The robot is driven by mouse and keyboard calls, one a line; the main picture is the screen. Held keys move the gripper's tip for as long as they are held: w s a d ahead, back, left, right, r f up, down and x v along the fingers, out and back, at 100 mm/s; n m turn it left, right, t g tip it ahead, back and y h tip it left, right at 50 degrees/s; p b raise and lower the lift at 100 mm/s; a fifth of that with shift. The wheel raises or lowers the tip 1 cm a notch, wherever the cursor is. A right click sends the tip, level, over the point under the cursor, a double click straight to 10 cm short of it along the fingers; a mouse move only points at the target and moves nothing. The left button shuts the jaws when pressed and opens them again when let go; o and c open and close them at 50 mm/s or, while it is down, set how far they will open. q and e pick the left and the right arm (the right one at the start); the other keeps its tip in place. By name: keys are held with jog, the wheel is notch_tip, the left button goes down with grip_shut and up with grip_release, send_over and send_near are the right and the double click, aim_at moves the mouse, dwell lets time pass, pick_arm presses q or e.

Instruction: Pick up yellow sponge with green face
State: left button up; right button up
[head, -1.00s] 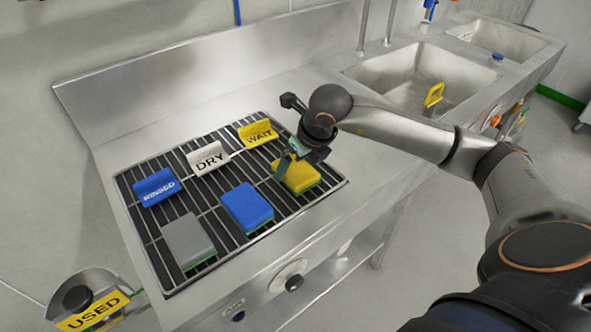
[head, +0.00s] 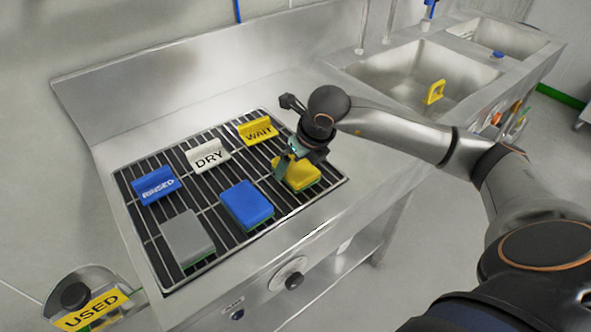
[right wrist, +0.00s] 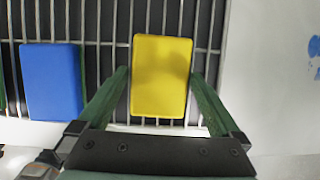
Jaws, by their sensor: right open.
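The yellow sponge (head: 301,175) lies on the wire rack at its right end, yellow side up, with a green edge below in the head view. In the right wrist view the yellow sponge (right wrist: 161,76) sits between the two green fingers. My right gripper (head: 284,169) is open at the sponge, its fingers on either side; in the right wrist view (right wrist: 160,85) small gaps show between the fingers and the sponge's sides. The head view shows the hand partly covering the sponge's far side. My left gripper is not in view.
A blue sponge (head: 246,205) and a grey sponge (head: 187,237) lie left of the yellow one on the rack (head: 222,232). Signs RINSED (head: 156,186), DRY (head: 207,156) and WAIT (head: 257,131) stand behind. A sink (head: 409,83) lies to the right.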

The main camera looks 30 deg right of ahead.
dwell(0.3)
jog(key=c, duration=1.1)
